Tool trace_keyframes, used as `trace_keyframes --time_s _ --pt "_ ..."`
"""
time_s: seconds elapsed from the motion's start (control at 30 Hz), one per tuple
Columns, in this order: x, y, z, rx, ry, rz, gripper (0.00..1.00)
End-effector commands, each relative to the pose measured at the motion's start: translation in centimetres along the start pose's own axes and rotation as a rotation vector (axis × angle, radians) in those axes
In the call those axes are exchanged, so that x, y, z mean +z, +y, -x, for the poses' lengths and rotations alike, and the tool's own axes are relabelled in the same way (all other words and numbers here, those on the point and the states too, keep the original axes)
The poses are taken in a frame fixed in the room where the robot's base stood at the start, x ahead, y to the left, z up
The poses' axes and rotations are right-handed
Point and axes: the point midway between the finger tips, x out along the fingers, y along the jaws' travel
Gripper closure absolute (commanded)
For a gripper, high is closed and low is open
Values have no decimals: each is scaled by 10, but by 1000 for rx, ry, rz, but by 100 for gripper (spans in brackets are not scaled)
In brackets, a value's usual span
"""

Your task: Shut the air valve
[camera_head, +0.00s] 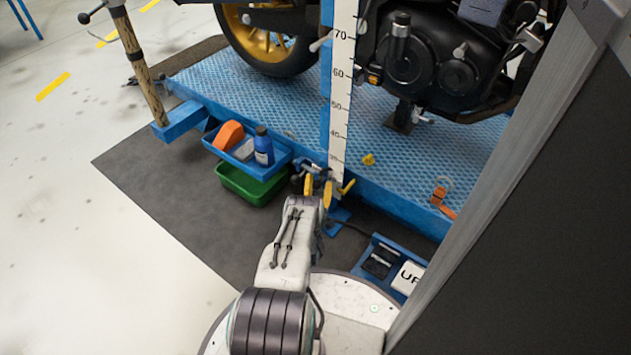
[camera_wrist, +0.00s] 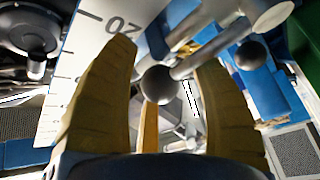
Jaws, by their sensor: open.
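A grey metal fitting with a blue body (camera_head: 310,167) sits at the platform's front edge, by the foot of the white ruler. In the wrist view it shows rods ending in grey balls; one ball (camera_wrist: 157,84) lies between my fingers, and another ball (camera_wrist: 250,55) is further right. I cannot tell for sure that this is the air valve, or which way any lever of it is set. My gripper (camera_head: 328,184) is open, its yellow fingers spread at the fitting. The wrist view shows the gripper (camera_wrist: 168,55) around the near ball, without clear contact.
The white ruler (camera_head: 340,90) stands close behind my gripper. A blue tray (camera_head: 238,148) with a bottle and a green bin (camera_head: 248,185) are at left. The motorcycle (camera_head: 430,60) stands on the blue platform (camera_head: 280,95). A dark panel (camera_head: 530,220) blocks the right.

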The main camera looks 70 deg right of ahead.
Motion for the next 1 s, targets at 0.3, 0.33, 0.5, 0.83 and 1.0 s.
trace_keyframes --time_s 0.3,0.33,0.5,0.83,1.0 --pt "0 0 0 0 0 0 49" --pt "0 0 0 0 0 0 51" --pt "0 0 0 0 0 0 67" --pt "0 0 0 1 1 0 96" --pt "0 0 0 3 1 -4 100"
